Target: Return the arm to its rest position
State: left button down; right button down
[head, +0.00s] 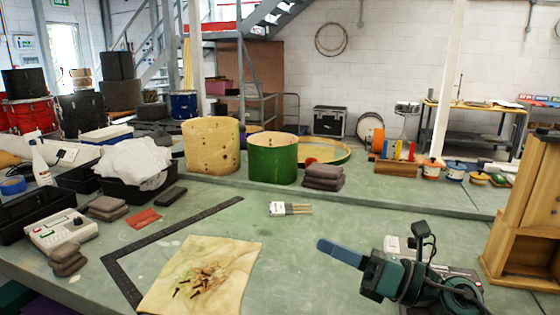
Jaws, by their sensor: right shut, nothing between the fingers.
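My right gripper (325,246) is at the lower right of the head view, above the green bench top (300,275). Its blue fingers are together and point left, with nothing between them. Dark and teal links of my right arm lie behind it, toward the lower right corner. A grey and white device (394,243) sits on the bench, partly hidden behind my right arm. My left gripper is not in view.
A tan cloth with screws (240,258) and a black metal square (213,216) lie left of the gripper. A brush set (290,209) lies further back. A wooden cabinet (530,215) stands at right. Drum shells (212,147) stand behind. Bench between cloth and gripper is clear.

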jog(key=d+f+m+t+h, duration=0.1)
jog(key=d+m+t+h, duration=0.3)
jog(key=m, duration=0.6)
jog(key=d+f+m+t+h, duration=0.1)
jog(key=d+m+t+h, duration=0.2)
jog(key=m+t+h, duration=0.55)
jog(key=s+d+f+m+g+h, duration=0.2)
jog(key=d+f+m+g+h, duration=0.15)
jog(key=f+m, duration=0.35)
jog(key=s+d+f+m+g+h, duration=0.35)
jog(key=f+m, duration=0.25)
jog(key=m, duration=0.2)
jog(key=s+a+f+m+g+y, duration=0.1)
jog(key=s+f+m+g, duration=0.2)
jog(key=s+f+g, duration=0.5)
jog(key=s+a+f+m+g+y, duration=0.15)
jog(key=s+f+m+g, duration=0.3)
jog(key=s, duration=0.75)
jog(key=w+a+f+n+t+y, duration=0.2)
jog(key=w+a+f+t+y, duration=0.1)
jog(key=w+a+f+t, duration=0.3)
jog(key=shift+w+a+t+p, duration=0.3)
jog(key=shift+w+t+p, duration=0.15)
jog(key=shift+t, duration=0.45)
jog(key=shift+w, duration=0.1)
